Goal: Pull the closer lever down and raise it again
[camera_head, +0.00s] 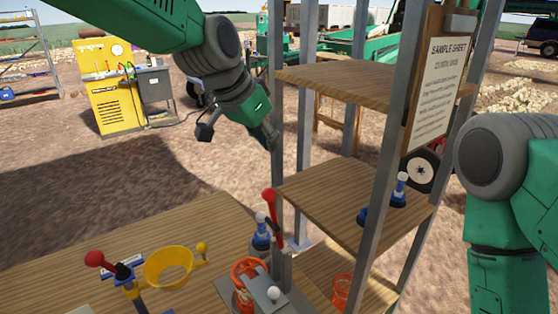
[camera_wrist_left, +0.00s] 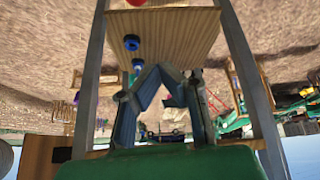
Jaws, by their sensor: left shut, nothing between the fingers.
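A red-handled lever (camera_head: 270,208) stands upright on a grey post at the front of the shelf frame. A second lever with a red ball knob (camera_head: 94,258) and a dark blue base sits at the left of the wooden table (camera_head: 190,230), tilted to the left. My left gripper (camera_head: 270,138) hangs above and behind the red-handled lever, apart from both levers. Its fingers (camera_wrist_left: 160,70) are shut and empty in the left wrist view, which is upside down. My right arm enters at the right, but its gripper is out of view.
A wooden shelf frame (camera_head: 330,190) with metal posts stands right of my left gripper and carries a blue and white piece (camera_head: 399,190).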

